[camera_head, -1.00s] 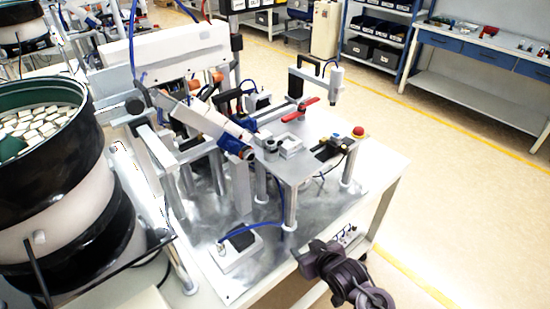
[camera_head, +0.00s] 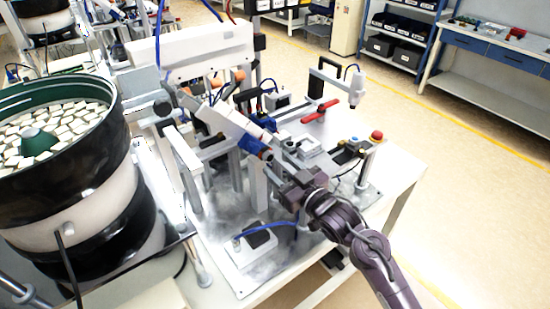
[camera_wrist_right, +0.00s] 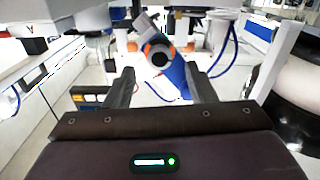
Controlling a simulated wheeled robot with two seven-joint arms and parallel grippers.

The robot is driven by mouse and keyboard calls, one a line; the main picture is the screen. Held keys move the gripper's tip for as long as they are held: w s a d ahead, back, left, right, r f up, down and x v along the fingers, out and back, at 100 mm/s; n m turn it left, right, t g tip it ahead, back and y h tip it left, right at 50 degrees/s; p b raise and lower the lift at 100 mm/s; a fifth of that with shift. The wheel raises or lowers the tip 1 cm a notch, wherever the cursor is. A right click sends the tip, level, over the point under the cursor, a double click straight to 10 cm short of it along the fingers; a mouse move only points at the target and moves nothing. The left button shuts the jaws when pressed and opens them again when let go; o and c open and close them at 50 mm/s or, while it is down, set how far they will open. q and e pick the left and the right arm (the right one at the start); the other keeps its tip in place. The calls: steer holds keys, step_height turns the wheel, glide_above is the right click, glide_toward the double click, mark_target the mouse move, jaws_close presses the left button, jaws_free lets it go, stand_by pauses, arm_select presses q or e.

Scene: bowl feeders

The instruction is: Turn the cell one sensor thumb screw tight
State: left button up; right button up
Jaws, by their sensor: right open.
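The sensor thumb screw seems to be the dark round knob (camera_wrist_right: 160,58) at the end of a blue cylindrical body in the right wrist view. An orange part shows beside it. In the head view the blue body (camera_head: 250,144) sits at the lower end of a slanted white housing, with a small red-orange tip. My right gripper (camera_head: 277,177) is close in front of and below that tip. Its two fingers also show in the right wrist view (camera_wrist_right: 162,82), spread apart with nothing between them. The knob appears ahead, between and slightly above the fingertips. My left gripper is not seen.
A bowl feeder (camera_head: 70,190) full of pale parts stands at left. A block with a dark pad (camera_head: 258,243) sits on the bench below. The floor at right is clear.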

mark_target(270, 158)
steer(key=shift+x, duration=1.6)
steer(key=shift+c, duration=0.2)
steer(key=shift+p, duration=0.3)
steer(key=c, duration=0.9)
